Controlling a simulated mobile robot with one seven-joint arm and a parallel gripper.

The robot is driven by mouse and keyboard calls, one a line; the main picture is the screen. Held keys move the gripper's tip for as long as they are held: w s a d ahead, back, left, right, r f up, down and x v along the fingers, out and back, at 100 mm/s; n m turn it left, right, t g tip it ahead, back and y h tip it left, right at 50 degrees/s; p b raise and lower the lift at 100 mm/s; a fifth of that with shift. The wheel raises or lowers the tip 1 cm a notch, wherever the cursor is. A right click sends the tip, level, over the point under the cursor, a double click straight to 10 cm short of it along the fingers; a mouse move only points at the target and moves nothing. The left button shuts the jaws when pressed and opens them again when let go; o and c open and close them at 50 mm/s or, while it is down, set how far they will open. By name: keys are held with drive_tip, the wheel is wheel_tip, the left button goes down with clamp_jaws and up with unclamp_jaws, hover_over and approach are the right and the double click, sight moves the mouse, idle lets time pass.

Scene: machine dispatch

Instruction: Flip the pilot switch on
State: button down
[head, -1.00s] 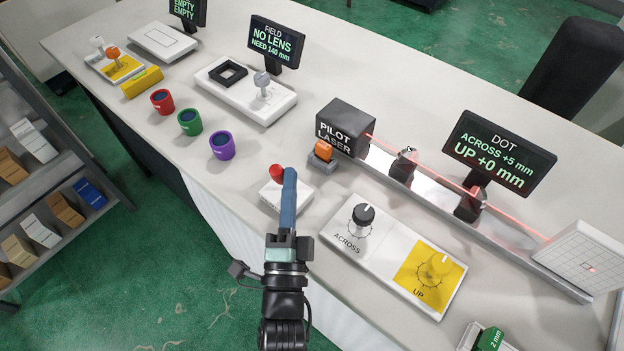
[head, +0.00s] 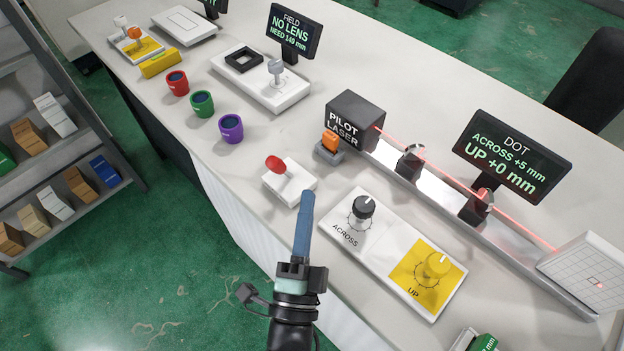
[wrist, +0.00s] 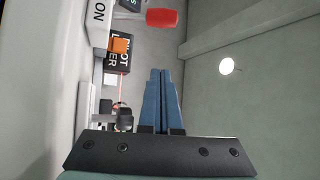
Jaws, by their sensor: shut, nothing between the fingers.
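The black box marked PILOT LASER (head: 356,119) stands on the counter, with a small orange rocker switch (head: 331,141) on a grey base in front of it. A red beam runs from the box to a white target (head: 584,270). A white block with a red-tipped lever (head: 275,163) stands nearer the front edge; the lever leans to the left. In the wrist view the red tip (wrist: 162,18) shows near the letters ON. My gripper (head: 307,197) is shut and empty, with its blue fingers just right of the lever block. Contact cannot be told.
A panel with ACROSS and UP dials (head: 430,310) lies right of my gripper. Red, green and purple cups (head: 231,129) stand to the left. The DOT screen (head: 510,155) reads across +5 mm, up +0 mm. A shelf (head: 60,140) of boxes is at far left.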

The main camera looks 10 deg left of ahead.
drive_tip(key=shift+v, duration=1.45)
drive_tip(key=shift+r, duration=0.1)
